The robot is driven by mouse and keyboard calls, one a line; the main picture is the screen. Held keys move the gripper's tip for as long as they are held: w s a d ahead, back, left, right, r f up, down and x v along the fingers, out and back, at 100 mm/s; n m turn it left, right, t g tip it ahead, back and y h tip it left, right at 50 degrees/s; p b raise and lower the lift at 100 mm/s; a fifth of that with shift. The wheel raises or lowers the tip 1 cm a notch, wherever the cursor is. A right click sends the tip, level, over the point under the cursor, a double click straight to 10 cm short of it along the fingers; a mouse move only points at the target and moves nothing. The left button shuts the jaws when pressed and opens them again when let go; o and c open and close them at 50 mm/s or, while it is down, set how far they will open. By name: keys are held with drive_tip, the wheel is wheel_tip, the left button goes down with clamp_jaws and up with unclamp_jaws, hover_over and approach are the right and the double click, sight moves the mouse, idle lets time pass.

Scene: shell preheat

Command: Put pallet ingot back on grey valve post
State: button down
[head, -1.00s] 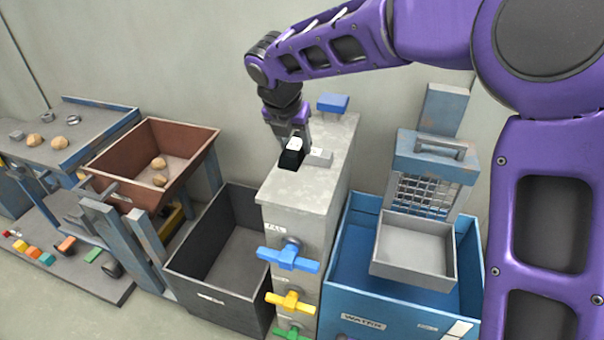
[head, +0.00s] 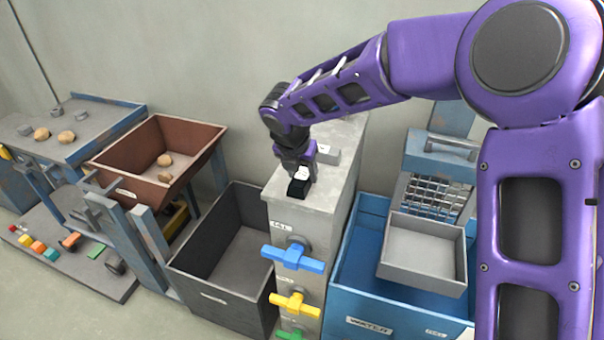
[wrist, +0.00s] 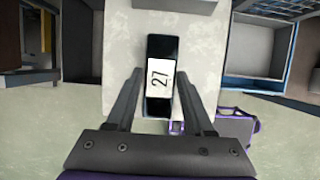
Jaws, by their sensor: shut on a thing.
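The pallet ingot (head: 298,188) is a black block with a white label; the wrist view shows "27" on the label of the ingot (wrist: 160,47). My gripper (head: 297,174) points down and is shut on it, over the front part of the grey valve post's top (head: 338,190). In the wrist view the fingers of my gripper (wrist: 160,80) stand on both sides of the ingot, above the pale post top (wrist: 205,60). I cannot tell whether the ingot's underside touches the post.
A small grey block (head: 327,154) lies on the post top behind the ingot. Blue, yellow and green valve handles (head: 293,258) stick out from the post's front. A dark open bin (head: 215,283) stands left of the post, a blue water tank (head: 350,300) right.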

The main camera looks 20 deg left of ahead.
drive_tip(key=shift+c, duration=1.4)
unclamp_jaws()
drive_tip(key=shift+f, duration=0.1)
drive_tip(key=p+v, duration=0.2)
drive_tip(key=v, duration=1)
drive_tip(key=shift+p, duration=0.3)
